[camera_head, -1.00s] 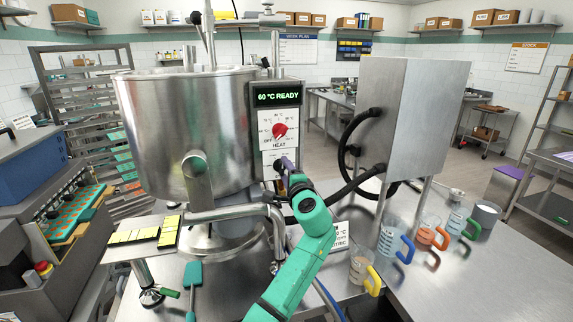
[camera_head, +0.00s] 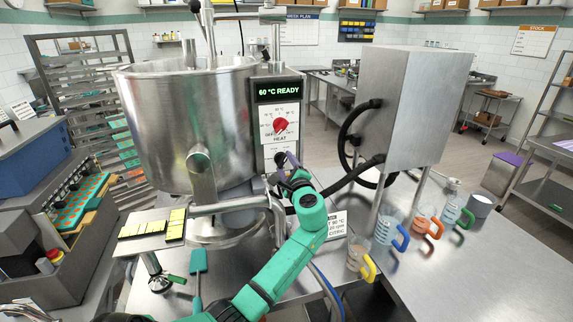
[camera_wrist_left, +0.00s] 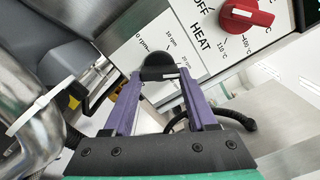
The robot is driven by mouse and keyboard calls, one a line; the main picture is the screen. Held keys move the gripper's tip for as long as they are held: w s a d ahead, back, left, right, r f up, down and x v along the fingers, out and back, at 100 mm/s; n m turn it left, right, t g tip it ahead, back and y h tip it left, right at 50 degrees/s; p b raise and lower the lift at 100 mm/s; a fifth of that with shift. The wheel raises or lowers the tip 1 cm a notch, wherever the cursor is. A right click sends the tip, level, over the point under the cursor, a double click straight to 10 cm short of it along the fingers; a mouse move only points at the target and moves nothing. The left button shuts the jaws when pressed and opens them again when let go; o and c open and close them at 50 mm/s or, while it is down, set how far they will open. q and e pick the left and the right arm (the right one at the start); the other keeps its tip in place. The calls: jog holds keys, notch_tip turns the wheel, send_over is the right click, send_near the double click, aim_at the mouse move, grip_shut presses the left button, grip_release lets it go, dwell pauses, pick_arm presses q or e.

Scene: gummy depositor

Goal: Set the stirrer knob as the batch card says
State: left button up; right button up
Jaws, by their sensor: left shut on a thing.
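The black stirrer knob (camera_wrist_left: 158,62) sits on a white dial plate marked in rpm, below the HEAT dial, in the left wrist view. My left gripper (camera_wrist_left: 160,82) has its two purple fingers on either side of the knob, shut on it. My right gripper is out of view.
The red HEAT knob (camera_head: 281,125) is just above, under a display (camera_head: 279,90) reading 60 °C READY. The steel kettle (camera_head: 185,125) is left of the panel. A steel cabinet (camera_head: 410,105) with black hoses and several coloured-handled jugs stand to the right.

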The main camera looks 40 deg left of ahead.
pick_arm(q)
jog(key=shift+a+r, duration=0.1)
jog(key=shift+r, duration=0.4)
jog(key=o, duration=1.4)
jog(key=shift+c, duration=0.2)
jog(key=shift+a+f, duration=0.15)
jog(key=shift+f, duration=0.25)
jog(key=b+v, duration=0.5)
jog(key=v, duration=0.9)
jog(key=shift+d, duration=0.2)
jog(key=shift+s, duration=0.1)
